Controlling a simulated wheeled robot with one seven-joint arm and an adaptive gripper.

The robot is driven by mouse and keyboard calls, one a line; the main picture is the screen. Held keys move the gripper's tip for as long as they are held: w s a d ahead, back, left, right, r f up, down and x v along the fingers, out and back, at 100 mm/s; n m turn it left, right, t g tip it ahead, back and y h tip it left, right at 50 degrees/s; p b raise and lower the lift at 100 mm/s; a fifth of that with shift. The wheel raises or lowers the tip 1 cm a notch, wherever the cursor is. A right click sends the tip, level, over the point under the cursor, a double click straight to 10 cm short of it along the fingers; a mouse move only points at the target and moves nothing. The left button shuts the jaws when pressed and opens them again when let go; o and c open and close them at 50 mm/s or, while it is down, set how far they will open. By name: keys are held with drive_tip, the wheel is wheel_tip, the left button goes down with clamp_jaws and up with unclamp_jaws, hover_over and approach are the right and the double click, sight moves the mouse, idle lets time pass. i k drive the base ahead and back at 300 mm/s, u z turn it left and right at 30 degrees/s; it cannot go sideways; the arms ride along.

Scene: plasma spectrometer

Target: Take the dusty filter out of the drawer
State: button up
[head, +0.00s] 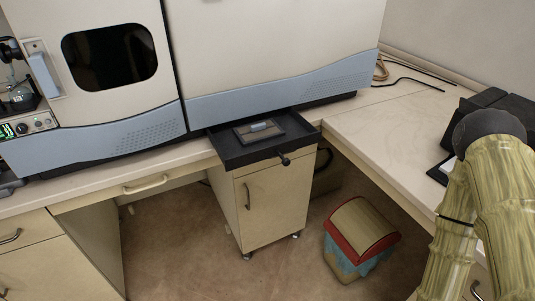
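A shallow black drawer (240,157) is pulled out from under the front of the spectrometer (265,50), with a small dark knob (285,160) on its front. The dusty filter (272,137), a flat dark grey rectangle with a lighter blue-grey handle on top, lies flat inside the drawer. Nothing touches the filter. My arm shows at the right edge as yellowish links with a dark rounded joint, well to the right of the drawer. I cannot make out my gripper in this view.
A bin (360,227) with a red rim stands on the floor right of the small cabinet (275,205) beneath the drawer. The right counter (390,125) is mostly clear, with cables (415,80) at its back and a black object (500,100) near my arm.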

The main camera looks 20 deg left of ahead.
sight(250, 134)
drive_tip(key=z, duration=0.05)
drive_tip(key=k, duration=1)
drive_tip(key=u, duration=0.6)
drive_tip(key=i, duration=0.65)
drive_tip(key=u, duration=0.25)
